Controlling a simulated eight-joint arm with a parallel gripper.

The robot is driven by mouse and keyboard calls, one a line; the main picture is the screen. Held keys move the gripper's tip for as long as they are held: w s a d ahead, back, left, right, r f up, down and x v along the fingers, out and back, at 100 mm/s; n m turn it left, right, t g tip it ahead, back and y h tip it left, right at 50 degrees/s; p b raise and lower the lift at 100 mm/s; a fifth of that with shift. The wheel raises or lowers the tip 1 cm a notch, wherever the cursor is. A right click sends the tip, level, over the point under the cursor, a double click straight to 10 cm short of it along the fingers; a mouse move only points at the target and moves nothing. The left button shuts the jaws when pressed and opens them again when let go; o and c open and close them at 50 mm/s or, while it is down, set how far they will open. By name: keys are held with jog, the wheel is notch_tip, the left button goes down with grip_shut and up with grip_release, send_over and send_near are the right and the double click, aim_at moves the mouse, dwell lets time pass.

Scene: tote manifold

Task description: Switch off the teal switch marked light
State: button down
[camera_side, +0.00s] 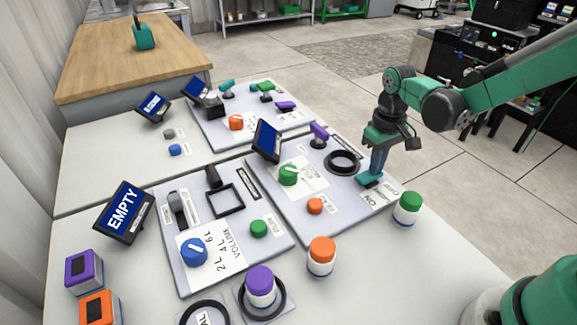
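A teal piece (368,180), which looks like the switch, sits at the right edge of the right-hand grey panel. Labels reading ON and OFF lie beside it. The word light is too small to read, and I cannot tell the switch's position. My gripper (375,172) points down at the teal piece, with its grey fingertips at or just above it. The fingers look like one column from this side and partly hide the switch. I cannot tell whether they touch or grip it.
The right-hand panel (345,215) also carries a green knob (289,174), a black ring (343,161), a purple handle (319,131) and an orange button (315,206). A green-capped jar (408,207) and an orange-capped jar (321,256) stand close in front. Open floor lies to the right.

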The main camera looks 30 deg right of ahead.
jog(key=shift+f, duration=0.1)
jog(key=shift+r, duration=3.55)
jog(key=shift+s+a+r, duration=0.15)
jog(key=shift+s+r, duration=0.05)
jog(key=shift+r, duration=0.05)
jog(key=s+a+r+t, duration=0.3)
jog(key=s+a+t, duration=0.1)
jog(key=s+t, duration=0.3)
jog(key=shift+s, duration=0.2)
jog(key=shift+a, duration=0.1)
